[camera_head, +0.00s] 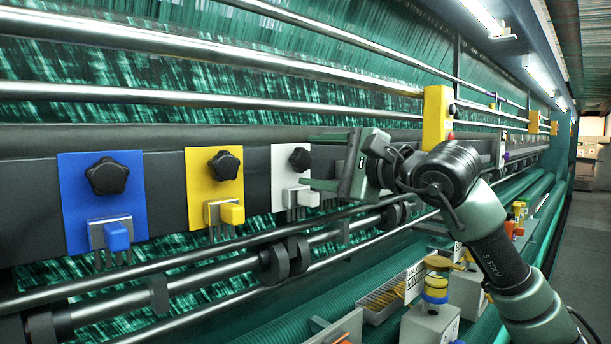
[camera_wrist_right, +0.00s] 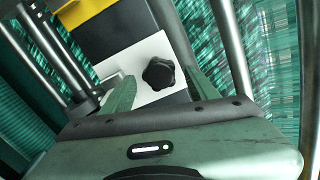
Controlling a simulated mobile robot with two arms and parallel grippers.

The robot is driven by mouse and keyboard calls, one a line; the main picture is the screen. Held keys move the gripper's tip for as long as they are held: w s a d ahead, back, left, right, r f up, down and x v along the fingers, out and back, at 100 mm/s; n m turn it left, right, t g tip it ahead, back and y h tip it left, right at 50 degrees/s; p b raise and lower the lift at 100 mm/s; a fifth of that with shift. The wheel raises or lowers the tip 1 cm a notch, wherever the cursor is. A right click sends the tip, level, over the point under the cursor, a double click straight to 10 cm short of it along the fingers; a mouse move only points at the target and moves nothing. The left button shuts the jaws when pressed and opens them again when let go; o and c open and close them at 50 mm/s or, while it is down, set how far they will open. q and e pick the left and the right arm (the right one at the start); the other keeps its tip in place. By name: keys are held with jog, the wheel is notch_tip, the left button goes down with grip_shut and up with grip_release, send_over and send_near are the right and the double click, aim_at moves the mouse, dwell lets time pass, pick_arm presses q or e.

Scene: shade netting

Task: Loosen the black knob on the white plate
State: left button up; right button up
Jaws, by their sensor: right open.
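The white plate (camera_head: 287,171) hangs on the dark beam, right of a yellow plate, in the head view. Its black knob (camera_head: 299,159) is star-shaped and sits high on the plate, above a small metal clamp block. My right gripper (camera_head: 311,160) is in front of the plate. In the right wrist view, the white plate (camera_wrist_right: 150,62) and black knob (camera_wrist_right: 158,74) lie just beyond my open fingers (camera_wrist_right: 160,85). The knob appears between the two green fingers, nearer the right one. I cannot tell whether either finger touches it. My left gripper is not in view.
A yellow plate (camera_head: 215,163) and a blue plate (camera_head: 104,200) with similar knobs are on the left. Long metal rails (camera_head: 200,277) run below the plates. A taller yellow block (camera_head: 436,118) stands behind my right arm. Tins and a tray (camera_head: 390,298) lie lower right.

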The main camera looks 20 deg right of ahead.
aim_at(302, 160)
jog(key=m, duration=0.2)
jog(key=shift+m, duration=0.4)
jog(key=shift+w, duration=0.15)
jog(key=shift+w+a+r, duration=0.1)
jog(key=shift+w, duration=0.1)
jog(key=shift+p+x, duration=0.45)
jog(key=shift+x, duration=0.5)
grip_shut()
